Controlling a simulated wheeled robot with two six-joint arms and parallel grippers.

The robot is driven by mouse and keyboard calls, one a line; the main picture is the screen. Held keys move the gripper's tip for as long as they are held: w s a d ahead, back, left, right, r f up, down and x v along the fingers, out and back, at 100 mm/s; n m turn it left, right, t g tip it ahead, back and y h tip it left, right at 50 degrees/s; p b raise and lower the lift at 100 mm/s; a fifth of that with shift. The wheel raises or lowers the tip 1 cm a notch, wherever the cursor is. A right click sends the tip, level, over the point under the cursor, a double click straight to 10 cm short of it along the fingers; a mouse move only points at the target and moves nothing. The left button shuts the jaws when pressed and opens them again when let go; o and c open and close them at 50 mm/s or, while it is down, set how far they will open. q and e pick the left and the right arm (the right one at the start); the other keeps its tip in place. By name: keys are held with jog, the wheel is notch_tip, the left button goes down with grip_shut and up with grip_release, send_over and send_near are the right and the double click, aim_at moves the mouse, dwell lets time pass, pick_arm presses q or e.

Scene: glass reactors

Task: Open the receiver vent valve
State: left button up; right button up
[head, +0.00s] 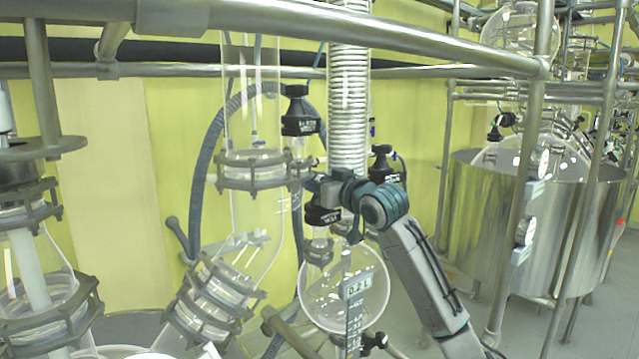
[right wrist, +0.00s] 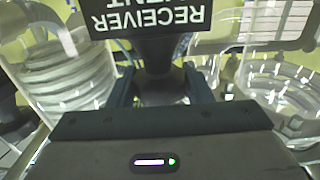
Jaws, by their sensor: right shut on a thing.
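The receiver vent valve (head: 322,215) is a black knob with a black label, just above the round glass receiver (head: 372,282) in the head view. In the right wrist view its label (right wrist: 150,16) reads "RECEIVER VENT" upside down, and its dark stem (right wrist: 158,62) stands between the fingers. My right gripper (head: 326,186) is at the top of this valve, shut on it, with one finger on each side of the black part (right wrist: 160,88). The gripper partly hides the valve in the head view. My left gripper is not in view.
Another black valve (head: 299,112) stands above and left, and one more (head: 382,165) just right of my gripper. A coiled glass condenser (head: 348,90) rises behind. A steel rail (head: 400,38) crosses in front at the top. A steel vessel (head: 490,215) stands at right.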

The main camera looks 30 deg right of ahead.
jog(key=shift+n+g+y, duration=0.7)
jog(key=shift+n+y, duration=1.2)
jog(key=shift+y, duration=1)
jog(key=o, duration=0.8)
jog(key=shift+c, duration=0.2)
jog(key=m+h, duration=0.2)
jog(key=h, duration=0.1)
jog(key=m+t+h, duration=0.1)
jog(key=m+h, duration=0.1)
jog(key=h, duration=0.1)
jog(key=shift+a, duration=0.1)
jog(key=shift+m+g+h, duration=0.15)
jog(key=shift+m+h, duration=0.95)
jog(key=shift+h, duration=0.6)
jog(key=shift+m+g+h, duration=0.15)
jog(key=shift+m+h, duration=0.95)
jog(key=shift+h, duration=0.6)
